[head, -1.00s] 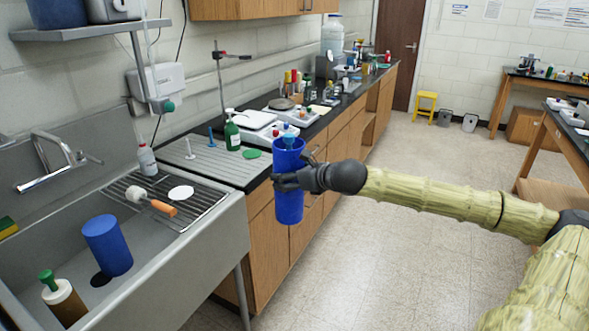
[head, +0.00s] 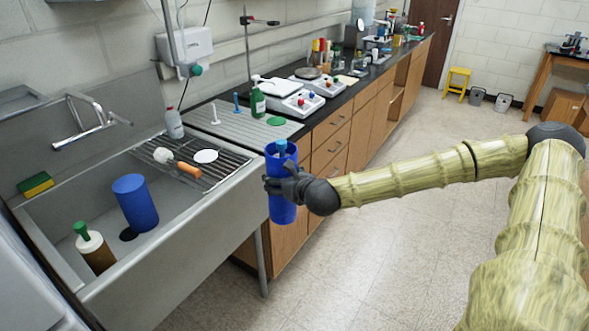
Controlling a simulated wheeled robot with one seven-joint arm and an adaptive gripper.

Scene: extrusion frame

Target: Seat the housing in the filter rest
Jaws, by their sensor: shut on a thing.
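A tall blue open-topped cylinder (head: 283,211), which looks like the housing, is held upright in my gripper (head: 277,188). My gripper is shut on its side, and the fingers hide part of its middle. A lighter blue piece (head: 281,147) shows at its open top; I cannot tell whether it is inside or behind. The cylinder is in front of the counter cabinets, near the right end of the sink. A second blue cylinder (head: 136,203) stands in the sink. I cannot tell which thing is the filter rest.
The steel sink (head: 190,262) has a wire rack (head: 228,160) with a brush (head: 177,162) and white disc (head: 206,156). A bottle (head: 95,252) stands in the sink. The ribbed drainboard (head: 250,135) holds upright pegs, a green bottle (head: 258,101) and green disc (head: 277,121).

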